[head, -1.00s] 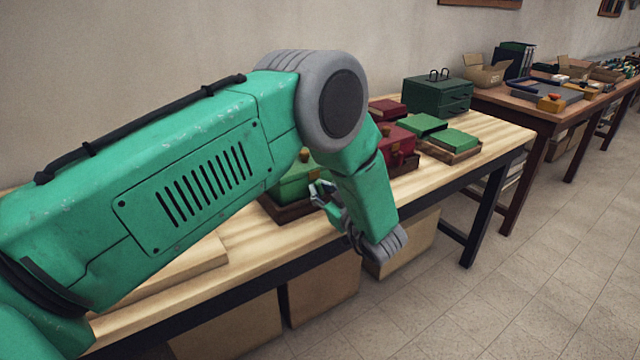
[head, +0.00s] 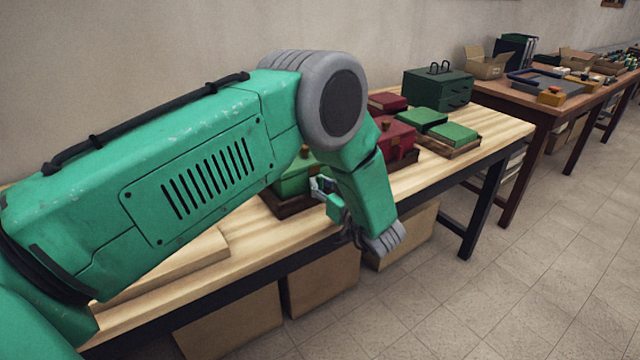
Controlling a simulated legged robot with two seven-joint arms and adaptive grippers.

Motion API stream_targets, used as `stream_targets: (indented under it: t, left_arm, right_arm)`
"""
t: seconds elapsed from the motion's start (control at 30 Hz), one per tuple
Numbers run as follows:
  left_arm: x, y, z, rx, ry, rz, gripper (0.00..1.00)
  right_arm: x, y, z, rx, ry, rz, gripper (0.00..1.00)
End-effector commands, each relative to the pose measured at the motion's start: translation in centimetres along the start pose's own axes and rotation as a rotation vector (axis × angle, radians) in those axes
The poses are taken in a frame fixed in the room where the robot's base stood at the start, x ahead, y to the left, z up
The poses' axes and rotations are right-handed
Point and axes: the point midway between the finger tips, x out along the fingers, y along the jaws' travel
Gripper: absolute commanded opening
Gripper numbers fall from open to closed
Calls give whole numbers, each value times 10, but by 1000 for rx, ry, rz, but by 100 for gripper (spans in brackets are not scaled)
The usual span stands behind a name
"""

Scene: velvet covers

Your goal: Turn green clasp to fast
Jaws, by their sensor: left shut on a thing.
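A green velvet-covered box (head: 291,181) stands in a dark wooden tray (head: 290,209) on the light wooden table, partly hidden behind my left arm. My left gripper (head: 324,187) is at the right front side of this box. Its fingers are shut on the green clasp there. The clasp is covered by the fingers, so I cannot tell which way it is turned. My right gripper is not in view.
A red box (head: 398,139) with a knob stands just behind my left forearm. Two flat green covers (head: 455,134), a red one (head: 387,103) and a dark green drawer cabinet (head: 437,91) stand farther along. The table's front right is clear.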

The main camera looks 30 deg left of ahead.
Motion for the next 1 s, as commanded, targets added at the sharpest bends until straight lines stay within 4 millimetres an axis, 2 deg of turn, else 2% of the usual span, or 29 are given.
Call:
stream_targets:
  t: [0.1, 0.13, 0.17, 0.4, 0.53, 0.67, 1.0]
  left_arm:
    - [-2, 0, 3, 5, -6, 3, 0]
    - [-2, 0, 3, 5, -6, 3, 15]
    - [-2, 0, 3, 5, -6, 3, 21]
    - [-1, 0, 1, 1, -2, 2, 21]
    - [-9, 0, 0, 1, -1, 2, 21]
    - [-30, 0, 1, 2, -2, 4, 21]
    - [-99, 1, 3, 3, -3, 4, 21]
  right_arm:
    - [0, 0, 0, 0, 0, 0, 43]
    - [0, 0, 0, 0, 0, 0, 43]
    - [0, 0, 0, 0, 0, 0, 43]
    - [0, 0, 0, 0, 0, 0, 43]
    - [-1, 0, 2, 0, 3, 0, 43]
    - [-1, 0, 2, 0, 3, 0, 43]
    - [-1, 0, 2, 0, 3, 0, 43]
